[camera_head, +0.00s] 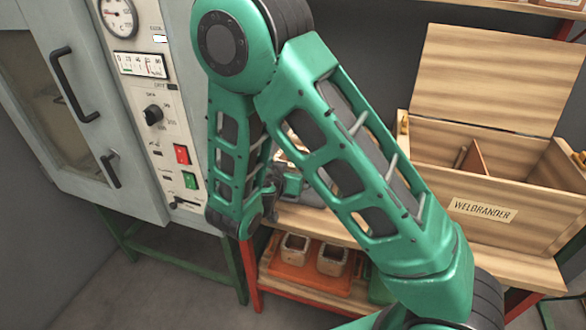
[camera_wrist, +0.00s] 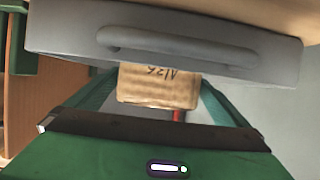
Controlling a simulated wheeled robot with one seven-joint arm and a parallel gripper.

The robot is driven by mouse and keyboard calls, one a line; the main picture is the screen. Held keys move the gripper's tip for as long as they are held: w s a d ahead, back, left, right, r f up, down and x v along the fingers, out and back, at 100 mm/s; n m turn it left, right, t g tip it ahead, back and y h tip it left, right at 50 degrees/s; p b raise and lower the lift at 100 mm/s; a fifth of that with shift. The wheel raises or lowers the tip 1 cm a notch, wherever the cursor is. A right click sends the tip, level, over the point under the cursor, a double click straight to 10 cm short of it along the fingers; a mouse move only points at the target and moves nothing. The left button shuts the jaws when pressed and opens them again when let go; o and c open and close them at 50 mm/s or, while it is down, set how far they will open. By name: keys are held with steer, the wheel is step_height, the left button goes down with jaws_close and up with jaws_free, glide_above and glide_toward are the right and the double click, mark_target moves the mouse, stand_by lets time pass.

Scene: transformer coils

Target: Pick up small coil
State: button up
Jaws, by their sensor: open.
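In the wrist view, a small tan block with upside-down dark writing, which looks like the small coil (camera_wrist: 157,88), stands between the green fingers of my gripper (camera_wrist: 153,98). The jaws are open, with a finger on each side of it; I cannot tell whether either touches it. In the head view, my gripper is mostly hidden behind my green arm, near the wooden bench top. The small coil cannot be made out there.
A grey body with a handle (camera_wrist: 180,45) lies just beyond the block. Two square coils (camera_head: 294,248) (camera_head: 332,260) sit in an orange tray (camera_head: 290,278) on the lower shelf.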

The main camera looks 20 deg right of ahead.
steer(key=shift+x, duration=1.4)
steer(key=shift+c, duration=0.3)
steer(key=c, duration=1.3)
steer(key=shift+r, duration=0.2)
